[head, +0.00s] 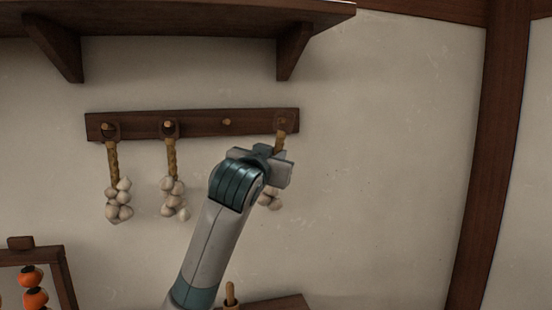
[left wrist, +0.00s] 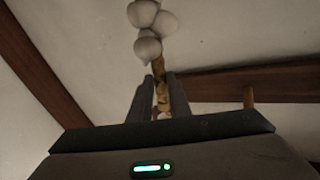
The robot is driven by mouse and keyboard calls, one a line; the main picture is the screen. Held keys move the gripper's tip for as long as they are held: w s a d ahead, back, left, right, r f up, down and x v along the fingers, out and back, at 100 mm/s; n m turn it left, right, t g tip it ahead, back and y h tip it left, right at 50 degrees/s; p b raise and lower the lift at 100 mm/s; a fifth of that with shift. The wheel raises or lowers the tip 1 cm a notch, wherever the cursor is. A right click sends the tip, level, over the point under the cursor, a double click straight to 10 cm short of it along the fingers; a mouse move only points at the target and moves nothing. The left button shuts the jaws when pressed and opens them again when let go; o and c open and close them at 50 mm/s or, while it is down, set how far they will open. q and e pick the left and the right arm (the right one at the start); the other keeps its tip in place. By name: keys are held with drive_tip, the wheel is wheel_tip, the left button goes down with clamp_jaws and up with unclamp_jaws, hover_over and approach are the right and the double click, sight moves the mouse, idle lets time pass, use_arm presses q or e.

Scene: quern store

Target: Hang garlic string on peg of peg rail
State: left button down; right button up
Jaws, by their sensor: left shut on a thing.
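The dark wooden peg rail (head: 200,122) is on the wall in the head view. My left gripper (head: 273,162) is shut on the braid of a garlic string (head: 283,137), below the rail's right end. The string's top loop (head: 284,121) overlaps the rail there; I cannot tell whether it is around a peg. Its pale bulbs (head: 270,198) hang below, partly hidden by my gripper. In the left wrist view, my fingers (left wrist: 161,98) clasp the braid and the bulbs (left wrist: 150,28) show at the top. A bare peg (head: 227,122) is left of the loop. My right gripper is not in view.
Two other garlic strings hang on the rail's left pegs, one at far left (head: 118,200) and one beside it (head: 173,190). A bracketed shelf (head: 180,18) is above. A dark post (head: 495,150) stands at right. The wall between rail and post is clear.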

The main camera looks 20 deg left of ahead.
use_arm(q)
drive_tip(key=shift+w+a, duration=0.4)
drive_tip(key=shift+w, duration=0.15)
drive_tip(key=shift+w+a, duration=0.5)
drive_tip(key=shift+w, duration=0.15)
drive_tip(key=shift+w+a+f, duration=0.3)
drive_tip(key=shift+w, duration=0.25)
drive_tip(key=shift+w+a+f, duration=0.1)
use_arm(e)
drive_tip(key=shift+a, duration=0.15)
use_arm(q)
drive_tip(key=c, duration=1.6)
unclamp_jaws()
drive_tip(key=shift+o, duration=0.2)
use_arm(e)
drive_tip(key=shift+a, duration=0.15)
